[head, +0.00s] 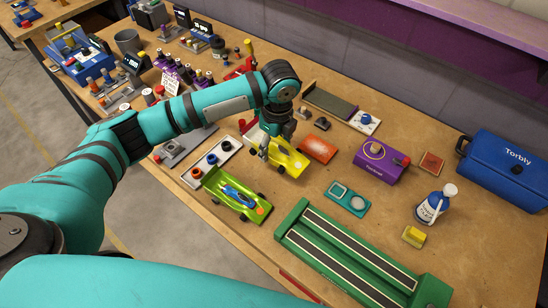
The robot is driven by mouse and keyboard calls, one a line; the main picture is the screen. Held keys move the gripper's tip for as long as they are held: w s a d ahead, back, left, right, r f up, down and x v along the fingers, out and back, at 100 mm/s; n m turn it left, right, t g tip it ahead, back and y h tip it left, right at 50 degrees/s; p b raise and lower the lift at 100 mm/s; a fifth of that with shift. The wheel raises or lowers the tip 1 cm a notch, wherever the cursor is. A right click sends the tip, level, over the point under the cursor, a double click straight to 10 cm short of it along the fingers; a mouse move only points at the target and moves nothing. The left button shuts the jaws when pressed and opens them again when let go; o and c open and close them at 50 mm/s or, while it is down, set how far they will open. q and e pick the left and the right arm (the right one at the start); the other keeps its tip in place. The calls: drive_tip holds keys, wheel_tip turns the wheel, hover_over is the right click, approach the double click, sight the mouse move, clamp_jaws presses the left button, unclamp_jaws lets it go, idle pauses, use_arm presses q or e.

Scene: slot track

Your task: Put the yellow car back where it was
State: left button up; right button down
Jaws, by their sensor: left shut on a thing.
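The yellow car (290,161) is near the middle of the workbench, just right of the white tray of wheels. My left gripper (264,153) comes down over its left end and is shut on it, hiding part of that end. I cannot tell whether the car touches the table or is slightly raised. A green car (222,186) with a blue top sits in front and to the left. The green slot track (292,236) with two dark lanes lies at the front right, with no car on it. My right gripper is not in view.
An orange block (318,149) lies close right of the yellow car. The white tray (192,175) holds dark rings. A purple box (375,165), white-and-blue bottle (430,208), yellow block (414,237) and blue toolbox (510,165) stand right. Many small parts crowd the back left.

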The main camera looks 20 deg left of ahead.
sight(273, 158)
use_arm(q)
drive_tip(key=shift+f, duration=1.25)
wheel_tip(273, 158, down, 3)
drive_tip(key=shift+p, duration=0.35)
drive_tip(key=shift+f, duration=0.2)
drive_tip(key=o, duration=1.3)
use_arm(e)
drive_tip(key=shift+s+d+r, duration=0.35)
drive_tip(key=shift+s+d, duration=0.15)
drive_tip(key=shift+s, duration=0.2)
use_arm(q)
drive_tip(key=shift+r, duration=0.1)
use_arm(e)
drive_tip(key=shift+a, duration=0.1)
